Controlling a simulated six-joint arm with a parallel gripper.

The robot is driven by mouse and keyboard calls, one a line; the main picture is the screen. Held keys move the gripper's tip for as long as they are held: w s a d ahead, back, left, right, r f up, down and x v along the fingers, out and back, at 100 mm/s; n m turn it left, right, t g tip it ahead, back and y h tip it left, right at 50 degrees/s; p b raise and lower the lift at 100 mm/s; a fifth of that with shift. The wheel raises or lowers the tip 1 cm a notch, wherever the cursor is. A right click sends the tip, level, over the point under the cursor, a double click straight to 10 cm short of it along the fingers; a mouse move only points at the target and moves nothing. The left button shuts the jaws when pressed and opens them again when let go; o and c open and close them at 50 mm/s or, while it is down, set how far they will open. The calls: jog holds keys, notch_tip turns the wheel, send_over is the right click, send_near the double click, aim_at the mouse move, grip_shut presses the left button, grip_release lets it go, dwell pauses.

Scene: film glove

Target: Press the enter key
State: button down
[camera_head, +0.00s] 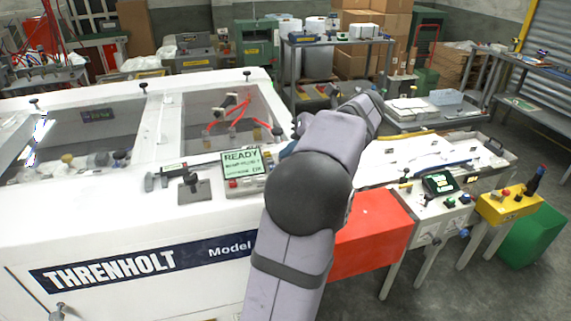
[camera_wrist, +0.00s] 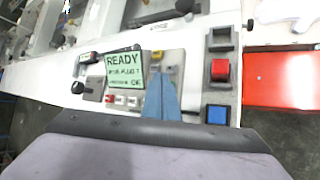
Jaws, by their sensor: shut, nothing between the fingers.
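A control panel has a green display (camera_head: 241,163) reading READY; it also shows in the wrist view (camera_wrist: 124,72). Small red and white keys (camera_wrist: 122,101) sit along the display's lower edge. More small keys, yellow and pale (camera_wrist: 168,72), are right of the display, partly behind my gripper. No key label is legible, so I cannot tell which is enter. My gripper (camera_wrist: 161,76) shows as shut blue fingers over the panel, right of the display, empty. Whether its tip touches a key cannot be told. In the head view, my arm hides most of the gripper.
A red button (camera_wrist: 220,70) and a blue button (camera_wrist: 216,114) sit in grey housings to the right. A black-knobbed lever (camera_head: 190,181) stands left of the display. A red box (camera_head: 370,232) adjoins the white machine (camera_head: 130,225) at right.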

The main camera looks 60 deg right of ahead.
jog(key=shift+f, duration=0.75)
dwell(0.8)
jog(key=shift+r, duration=0.1)
jog(key=shift+r+p, duration=0.8)
jog(key=shift+p, duration=0.5)
notch_tip(320, 180, up, 5)
jog(key=p, duration=0.6)
dwell(0.6)
